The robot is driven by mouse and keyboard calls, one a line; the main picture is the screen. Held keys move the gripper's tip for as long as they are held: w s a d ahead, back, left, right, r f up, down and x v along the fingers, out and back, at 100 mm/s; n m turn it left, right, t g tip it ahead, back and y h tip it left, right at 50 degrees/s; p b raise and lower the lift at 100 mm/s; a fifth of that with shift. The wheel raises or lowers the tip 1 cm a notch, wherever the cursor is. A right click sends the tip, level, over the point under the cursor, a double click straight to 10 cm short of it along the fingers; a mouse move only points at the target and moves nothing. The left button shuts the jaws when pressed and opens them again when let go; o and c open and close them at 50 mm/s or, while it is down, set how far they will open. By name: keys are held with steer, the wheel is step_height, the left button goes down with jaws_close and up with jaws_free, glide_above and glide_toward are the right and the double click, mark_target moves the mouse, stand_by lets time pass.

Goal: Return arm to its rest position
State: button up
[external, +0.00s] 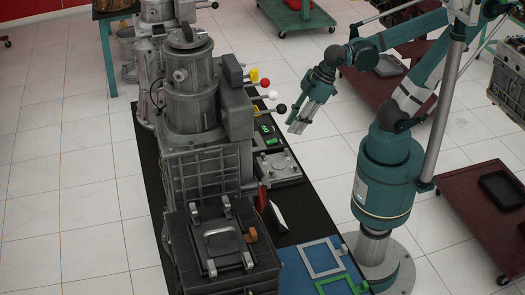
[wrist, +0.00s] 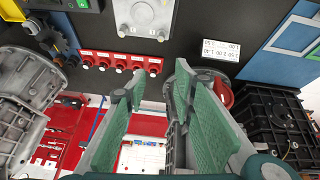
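My gripper (external: 298,124) hangs from the teal arm above the right edge of the black bench, fingers pointing down and to the left. In the wrist view my gripper (wrist: 160,72) has its two green-padded fingers apart with nothing held between them. My arm (external: 390,165) rises from its round base on the floor and bends over toward the bench. The fingers appear clear of the bench and machines in the external view.
A grey engine trainer (external: 192,95) with coloured knobs stands left of my gripper. A black box with a handle (external: 222,245) and a blue mat (external: 300,278) lie nearer. A red cart (external: 478,215) stands right. The wrist view shows red buttons (wrist: 120,63). Tiled floor is open around the bench.

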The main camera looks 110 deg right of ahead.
steer(key=shift+s+a+r+m+t, duration=0.1)
steer(key=shift+a+r+m+t, duration=0.25)
steer(key=shift+a+r, duration=0.3)
steer(key=shift+s+a+r+m+t, duration=0.15)
steer(key=shift+a+r+t, duration=0.3)
steer(key=shift+a, duration=0.4)
steer(key=shift+w+f, duration=0.1)
steer(key=shift+f, duration=0.05)
stand_by(2.0)
